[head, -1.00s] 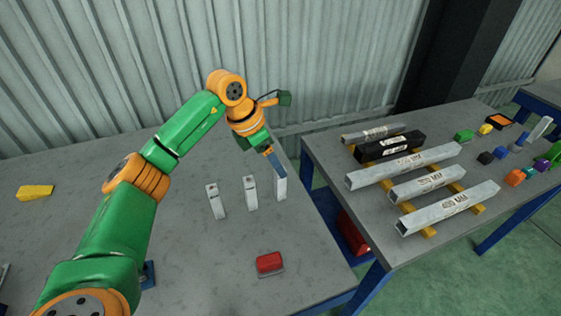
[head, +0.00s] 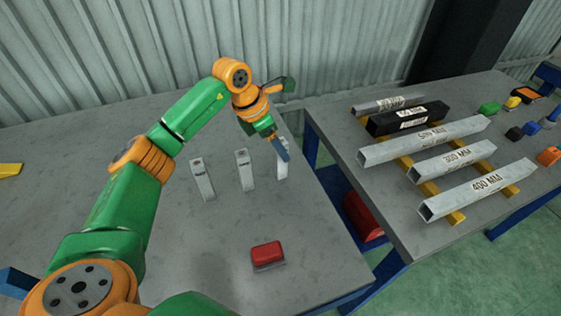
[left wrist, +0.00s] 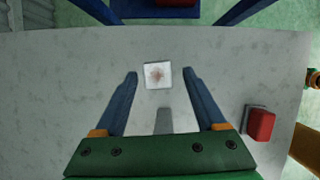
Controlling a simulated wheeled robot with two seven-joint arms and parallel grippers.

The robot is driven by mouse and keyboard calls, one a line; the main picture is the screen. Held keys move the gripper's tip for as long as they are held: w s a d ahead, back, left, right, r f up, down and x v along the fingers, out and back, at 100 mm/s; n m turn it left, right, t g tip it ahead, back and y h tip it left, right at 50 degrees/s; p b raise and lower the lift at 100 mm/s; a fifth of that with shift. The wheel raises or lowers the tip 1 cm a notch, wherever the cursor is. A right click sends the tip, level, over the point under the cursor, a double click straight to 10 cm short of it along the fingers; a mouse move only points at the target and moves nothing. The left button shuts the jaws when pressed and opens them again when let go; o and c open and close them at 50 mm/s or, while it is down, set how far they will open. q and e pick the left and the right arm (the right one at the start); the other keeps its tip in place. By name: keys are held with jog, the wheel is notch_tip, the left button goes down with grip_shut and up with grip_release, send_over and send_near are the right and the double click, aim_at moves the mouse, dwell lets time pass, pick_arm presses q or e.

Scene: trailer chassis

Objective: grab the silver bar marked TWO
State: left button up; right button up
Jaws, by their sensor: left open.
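Three upright silver bars stand in a row on the left grey table: a left bar (head: 202,181), a middle bar (head: 244,171) and a right bar (head: 281,171). They carry small dark marks that I cannot read, so I cannot tell which is marked TWO. My left gripper (head: 284,157) is open at the right bar and hides part of it. In the left wrist view, the pale square end of a bar (left wrist: 158,75) lies between the open blue fingertips, with a gap on each side. My right gripper is not in view.
A red block (head: 268,253) lies on the left table's front part. A second table (head: 400,237) on the right holds several long bars on yellow supports and small coloured parts. A gap separates the tables. A corrugated wall (head: 330,40) stands behind.

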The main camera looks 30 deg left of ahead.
aim_at(280, 160)
pick_arm(q)
jog(key=x, duration=0.3)
jog(key=p+x, duration=0.1)
jog(key=shift+s+a+f, duration=0.25)
jog(key=shift+f, duration=0.05)
jog(key=shift+w+f, duration=0.15)
jog(key=shift+f, duration=0.15)
grip_shut()
